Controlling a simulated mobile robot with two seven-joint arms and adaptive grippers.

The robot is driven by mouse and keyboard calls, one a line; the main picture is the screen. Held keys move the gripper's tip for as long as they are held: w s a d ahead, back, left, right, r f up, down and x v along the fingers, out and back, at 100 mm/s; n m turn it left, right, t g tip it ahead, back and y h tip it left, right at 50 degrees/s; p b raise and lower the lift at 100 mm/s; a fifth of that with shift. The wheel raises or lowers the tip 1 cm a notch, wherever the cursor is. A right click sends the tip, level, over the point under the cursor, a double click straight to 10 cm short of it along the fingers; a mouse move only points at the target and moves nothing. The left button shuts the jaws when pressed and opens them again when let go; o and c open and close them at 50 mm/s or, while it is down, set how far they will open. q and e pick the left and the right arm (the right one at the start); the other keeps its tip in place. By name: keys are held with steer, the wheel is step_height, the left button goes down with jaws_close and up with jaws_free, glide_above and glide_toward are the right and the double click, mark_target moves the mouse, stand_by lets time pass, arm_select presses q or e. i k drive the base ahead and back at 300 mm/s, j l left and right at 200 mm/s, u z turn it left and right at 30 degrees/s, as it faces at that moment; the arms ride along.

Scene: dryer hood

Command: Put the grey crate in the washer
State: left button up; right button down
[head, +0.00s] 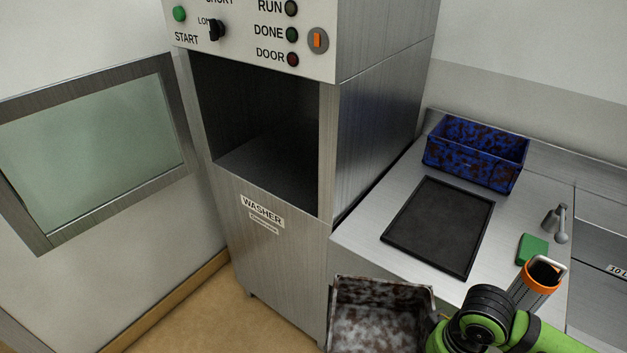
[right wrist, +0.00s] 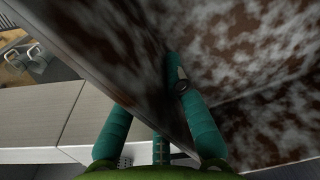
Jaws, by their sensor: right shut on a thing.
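The grey crate (head: 378,318), blotched with dark brown stains, is at the bottom edge of the head view, its lower part cut off. It appears in front of the counter, below and right of the washer opening. The washer (head: 285,255) has an open, dark, empty-looking chamber (head: 265,130), and its glazed door (head: 95,150) is swung out to the left. In the right wrist view my right gripper (right wrist: 150,100) is shut on a wall of the crate (right wrist: 250,50), one teal finger on each side. My left gripper is not in view.
On the steel counter (head: 362,238) right of the washer lie a black mat (head: 440,225), a blue stained crate (head: 478,160), a green block (head: 532,249) and a small metal fitting (head: 556,222). The floor (head: 195,318) before the washer looks clear.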

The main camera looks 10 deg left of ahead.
mark_target(287, 167)
steer(key=i+j, duration=0.1)
steer(key=j, duration=0.35)
steer(key=i+j, duration=0.1)
steer(key=j, duration=0.35)
steer(key=i+j, duration=0.1)
steer(key=j, duration=0.35)
